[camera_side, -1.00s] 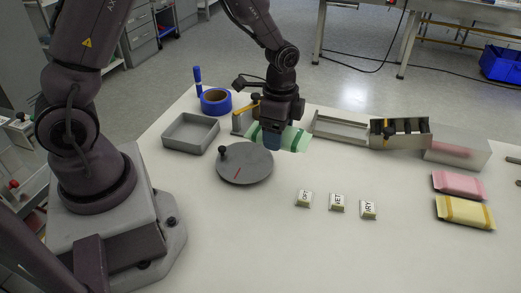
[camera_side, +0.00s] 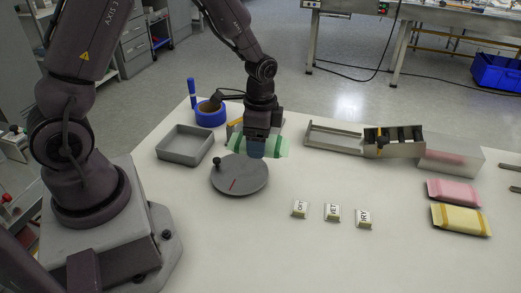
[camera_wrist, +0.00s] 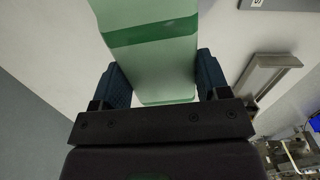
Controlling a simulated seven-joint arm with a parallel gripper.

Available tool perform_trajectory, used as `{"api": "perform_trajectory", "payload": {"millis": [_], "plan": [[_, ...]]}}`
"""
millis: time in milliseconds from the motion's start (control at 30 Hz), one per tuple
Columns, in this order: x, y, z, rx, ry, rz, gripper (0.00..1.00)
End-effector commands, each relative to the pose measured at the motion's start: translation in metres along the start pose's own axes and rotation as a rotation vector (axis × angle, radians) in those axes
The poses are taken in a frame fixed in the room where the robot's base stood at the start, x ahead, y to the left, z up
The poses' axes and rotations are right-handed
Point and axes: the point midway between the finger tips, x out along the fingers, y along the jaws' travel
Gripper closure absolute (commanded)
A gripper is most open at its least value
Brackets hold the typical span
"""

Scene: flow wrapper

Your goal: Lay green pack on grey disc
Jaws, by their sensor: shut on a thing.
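The green pack (camera_side: 275,148) is pale green with darker green bands. My gripper (camera_side: 256,150) is shut on it and holds it above the table, behind and slightly right of the grey disc. In the wrist view the pack (camera_wrist: 150,50) lies between the two dark blue fingers of my gripper (camera_wrist: 165,85). The grey disc (camera_side: 240,178) lies flat on the table, with a black knob near its left rim and a red line on top. My gripper partly hides the pack in the side view.
A grey tray (camera_side: 185,146) stands left of the disc, with blue tape (camera_side: 211,114) behind it. A metal wrapper with a channel (camera_side: 335,138) stands to the right. Pink (camera_side: 454,192) and yellow (camera_side: 460,220) packs and several small labelled blocks (camera_side: 332,213) lie on the table.

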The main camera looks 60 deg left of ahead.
Motion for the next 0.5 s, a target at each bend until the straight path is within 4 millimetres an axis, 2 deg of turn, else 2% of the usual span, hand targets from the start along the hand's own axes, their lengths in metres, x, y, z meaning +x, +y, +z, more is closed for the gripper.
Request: {"api": "perform_trajectory", "payload": {"millis": [100,233,400,500], "plan": [[0.010,-0.008,0.023,-0.296,-0.006,0.008,0.53],[0.019,-0.012,0.041,-0.646,-0.004,0.008,0.53],[0.026,-0.015,0.054,-1.050,0.004,0.005,0.53],[0.028,-0.015,0.055,-1.221,0.015,0.002,0.53]]}}
